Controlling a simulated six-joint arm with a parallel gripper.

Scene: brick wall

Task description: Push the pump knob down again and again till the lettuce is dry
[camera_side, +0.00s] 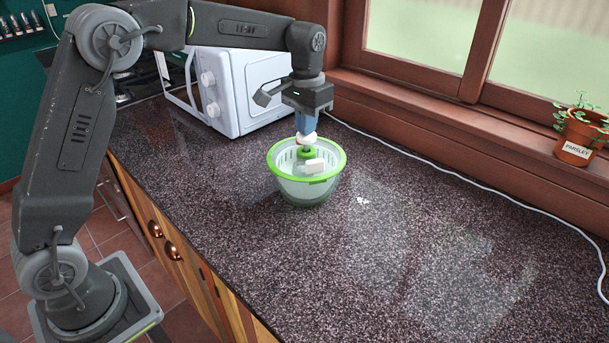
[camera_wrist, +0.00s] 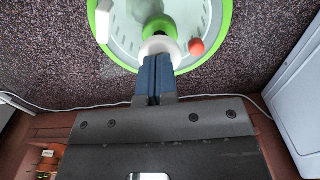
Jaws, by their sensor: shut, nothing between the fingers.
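The salad spinner (camera_side: 328,179) stands upright on the counter, a clear bowl with a bright green rim. Its pump knob (camera_side: 306,138) is white and sits above a green collar at the middle of the lid. In the wrist view the pump knob (camera_wrist: 160,46) is right at the fingertips. My gripper (camera_side: 305,129) is shut with nothing between its fingers, pointing down with its tips at the top of the knob. In the wrist view my gripper (camera_wrist: 154,58) partly covers the knob. I cannot make out any lettuce inside.
A white microwave (camera_side: 240,90) stands close behind the spinner. A white cable (camera_side: 430,167) runs along the window side. A parsley pot (camera_side: 579,138) sits on the sill at the right. The counter right of the spinner is mostly clear, with small white bits (camera_side: 362,200) beside it.

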